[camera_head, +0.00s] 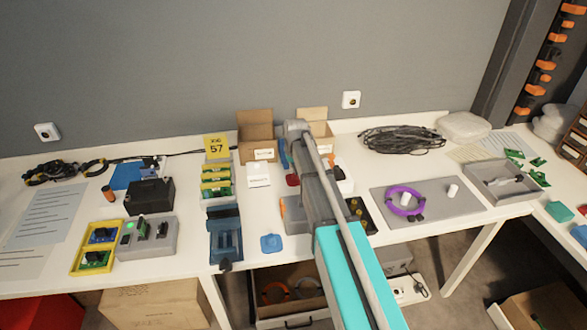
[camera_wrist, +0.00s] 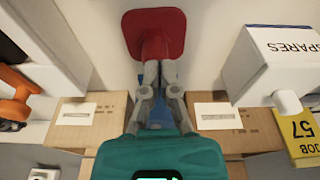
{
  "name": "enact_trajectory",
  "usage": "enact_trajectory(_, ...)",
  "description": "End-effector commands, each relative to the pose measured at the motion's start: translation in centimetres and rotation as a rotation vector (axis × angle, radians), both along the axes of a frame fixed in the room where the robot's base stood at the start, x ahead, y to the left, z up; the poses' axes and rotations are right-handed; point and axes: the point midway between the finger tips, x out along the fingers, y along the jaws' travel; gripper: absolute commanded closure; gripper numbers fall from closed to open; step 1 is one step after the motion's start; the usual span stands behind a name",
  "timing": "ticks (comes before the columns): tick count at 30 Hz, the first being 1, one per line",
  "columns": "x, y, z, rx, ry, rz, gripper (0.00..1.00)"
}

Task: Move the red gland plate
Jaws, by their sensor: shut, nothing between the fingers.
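The red gland plate (camera_wrist: 152,22) is a rounded square with a red post; it shows at the top of the wrist view. A small red patch beside my arm in the head view (camera_head: 292,180) looks like the same plate, mostly hidden. My gripper (camera_wrist: 152,72) is shut and empty, its fingertips at the lower end of the red post in the picture. I cannot tell whether they touch it. A blue object (camera_wrist: 158,117) shows behind the fingers. In the head view my arm hides the fingertips.
Two open cartons (camera_head: 256,139) stand at the back, with a white SPARES box (camera_head: 258,170) and a yellow JOB 57 sign (camera_head: 216,146) to the left. A grey mat (camera_head: 450,208) with a purple ring (camera_head: 391,200) lies right. A blue piece (camera_head: 271,243) lies near the front edge.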

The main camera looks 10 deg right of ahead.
Motion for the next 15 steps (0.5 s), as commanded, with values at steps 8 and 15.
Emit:
enact_trajectory(8,-4.9,0.0,-0.2,0.0,0.01,0.0,1.0)
enact_trajectory(15,-7.4,-0.1,-0.3,0.0,0.01,0.0,1.0)
